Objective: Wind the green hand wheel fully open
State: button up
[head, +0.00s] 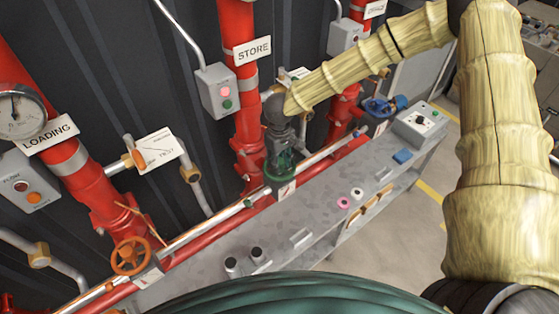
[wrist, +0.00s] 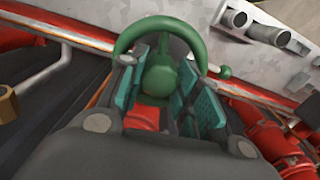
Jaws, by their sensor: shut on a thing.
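The green hand wheel (head: 291,168) is on the red pipe below the STORE sign in the head view, partly hidden by my gripper (head: 280,150). In the wrist view the wheel's rim (wrist: 126,38) arches across the top, with its round green hub (wrist: 160,78) in the middle. A small green knob (wrist: 225,72) shows at the right of the rim. My gripper (wrist: 166,65) reaches into the wheel, its teal-padded fingers on either side of the hub. It is shut on the wheel; the exact contact is partly hidden.
The red STORE pipe (head: 236,50) and a grey button box (head: 215,90) stand close behind my gripper. An orange wheel (head: 131,256) is at lower left, a blue valve (head: 380,106) at right. A grey bench (head: 210,290) runs in front.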

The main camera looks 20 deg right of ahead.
jog(key=shift+s+f+n, duration=0.2)
jog(key=shift+n, duration=0.45)
jog(key=shift+s+f+n, duration=0.2)
jog(key=shift+n, duration=0.45)
jog(key=o, duration=1)
jog(key=shift+w+r, duration=0.1)
jog(key=shift+w+d+r, duration=0.1)
jog(key=shift+w+r, duration=0.05)
